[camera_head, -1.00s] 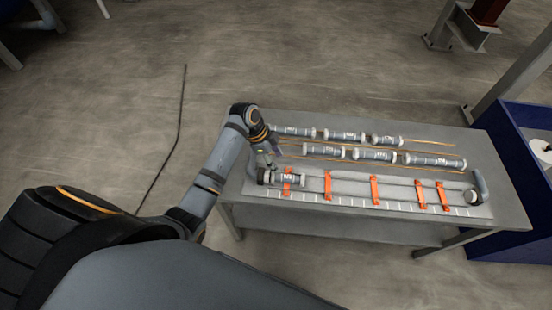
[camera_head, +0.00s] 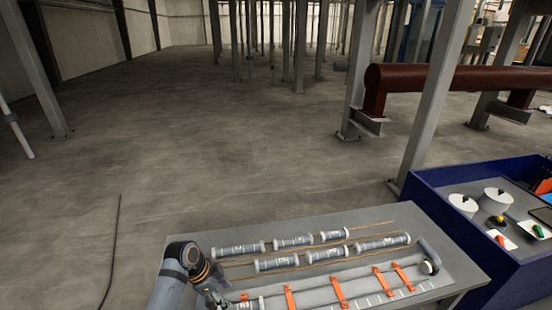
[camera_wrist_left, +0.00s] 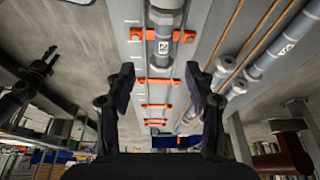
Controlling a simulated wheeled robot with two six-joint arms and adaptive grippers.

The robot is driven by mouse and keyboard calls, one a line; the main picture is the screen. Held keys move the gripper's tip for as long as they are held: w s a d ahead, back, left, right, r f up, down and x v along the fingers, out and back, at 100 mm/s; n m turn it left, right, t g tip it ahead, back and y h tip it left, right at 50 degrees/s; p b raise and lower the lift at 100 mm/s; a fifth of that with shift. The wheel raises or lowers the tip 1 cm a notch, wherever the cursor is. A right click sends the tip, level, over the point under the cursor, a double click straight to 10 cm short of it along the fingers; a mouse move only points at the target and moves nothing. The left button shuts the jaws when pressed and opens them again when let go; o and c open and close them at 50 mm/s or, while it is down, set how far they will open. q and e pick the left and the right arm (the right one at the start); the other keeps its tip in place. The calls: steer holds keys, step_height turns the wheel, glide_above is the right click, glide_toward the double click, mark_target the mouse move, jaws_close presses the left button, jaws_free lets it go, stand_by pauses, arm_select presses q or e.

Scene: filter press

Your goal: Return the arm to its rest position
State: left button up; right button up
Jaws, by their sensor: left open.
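My left arm comes in at the bottom left of the head view, and its gripper (camera_head: 217,298) is over the left end of the table, its fingers partly cut off by the lower edge. In the left wrist view the two dark fingers (camera_wrist_left: 158,98) stand wide apart with nothing between them. Beyond them a grey cylinder (camera_wrist_left: 163,48) with a label lies in the fixture with orange clips (camera_wrist_left: 155,82). The same fixture shows in the head view with its orange clips (camera_head: 338,290).
Two rows of grey cylinders (camera_head: 293,241) on thin rods lie on the grey table (camera_head: 410,219) behind the fixture. A blue bin (camera_head: 436,183) with white round parts stands at the right. Steel posts and a red pipe (camera_head: 440,80) stand behind.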

arm_select(q)
steer(key=s+a+r+n+t+y, duration=0.1)
steer(key=s+a+r+n+y, duration=0.15)
steer(key=s+n, duration=0.55)
steer(key=s+a+r+n+t+y, duration=0.1)
steer(key=s+a+r+n+y, duration=0.15)
steer(key=s+n, duration=0.45)
steer(key=s+a+f+m+g+b, duration=0.1)
steer(key=s+f+b, duration=0.1)
steer(key=f, duration=1.2)
steer(key=s+a+f+m+b, duration=0.1)
steer(key=f, duration=1.2)
steer(key=s+a+f+g+b, duration=0.1)
steer(key=s+f+b, duration=0.2)
steer(key=s+f, duration=1.7)
step_height(320, 180, down, 2)
steer(key=shift+a+f+n, duration=0.25)
steer(key=shift+a+n, duration=0.05)
steer(key=shift+a, duration=0.05)
